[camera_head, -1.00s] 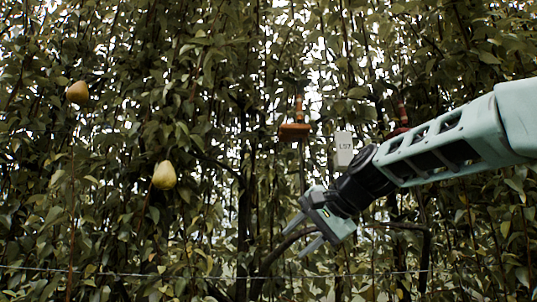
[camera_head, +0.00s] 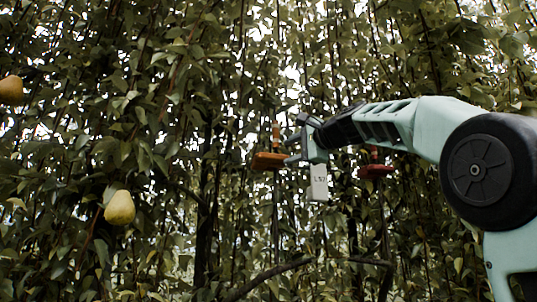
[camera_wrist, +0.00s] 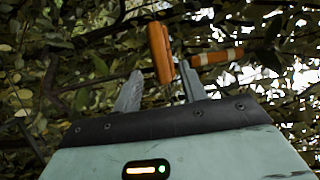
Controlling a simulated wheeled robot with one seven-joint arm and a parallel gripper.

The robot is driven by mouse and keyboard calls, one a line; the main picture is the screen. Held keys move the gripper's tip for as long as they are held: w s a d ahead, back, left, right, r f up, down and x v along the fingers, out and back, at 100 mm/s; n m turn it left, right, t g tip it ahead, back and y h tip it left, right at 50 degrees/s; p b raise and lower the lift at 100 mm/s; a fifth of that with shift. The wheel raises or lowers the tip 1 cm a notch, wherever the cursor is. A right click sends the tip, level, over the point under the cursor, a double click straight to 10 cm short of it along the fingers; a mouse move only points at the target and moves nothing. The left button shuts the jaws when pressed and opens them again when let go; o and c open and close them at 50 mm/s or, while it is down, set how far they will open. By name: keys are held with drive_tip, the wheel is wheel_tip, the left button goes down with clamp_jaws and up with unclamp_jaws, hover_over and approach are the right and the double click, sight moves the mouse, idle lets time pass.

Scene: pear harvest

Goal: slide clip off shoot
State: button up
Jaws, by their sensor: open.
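An orange clip (camera_head: 268,161) sits on a thin upright shoot in the foliage, with an orange banded section (camera_head: 276,132) of the shoot just above it. My gripper (camera_head: 291,150) is open and close to the right of the clip, its two fingers pointing left at it. In the wrist view the orange clip (camera_wrist: 161,52) shows at and just beyond the open fingertips (camera_wrist: 160,73), in line with the gap. I cannot tell whether they touch. The banded section also shows there, orange and white (camera_wrist: 217,57), right of the clip.
A red clip (camera_head: 376,171) hangs further right, below my arm. A white tag reading L57 (camera_head: 319,184) hangs just below my gripper. Pears (camera_head: 119,207) hang at the left. Dense leaves and thin branches fill the background, with a thicker branch (camera_head: 270,274) lower down.

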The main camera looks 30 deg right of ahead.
sight(270, 162)
drive_tip(key=w+p, duration=0.1)
drive_tip(key=w, duration=0.2)
drive_tip(key=w+p, duration=0.1)
drive_tip(key=w, duration=0.2)
drive_tip(key=w+a+p, duration=0.1)
drive_tip(key=w+p, duration=0.1)
drive_tip(key=w, duration=0.1)
drive_tip(key=shift+w+a, duration=0.1)
drive_tip(key=shift+w, duration=0.3)
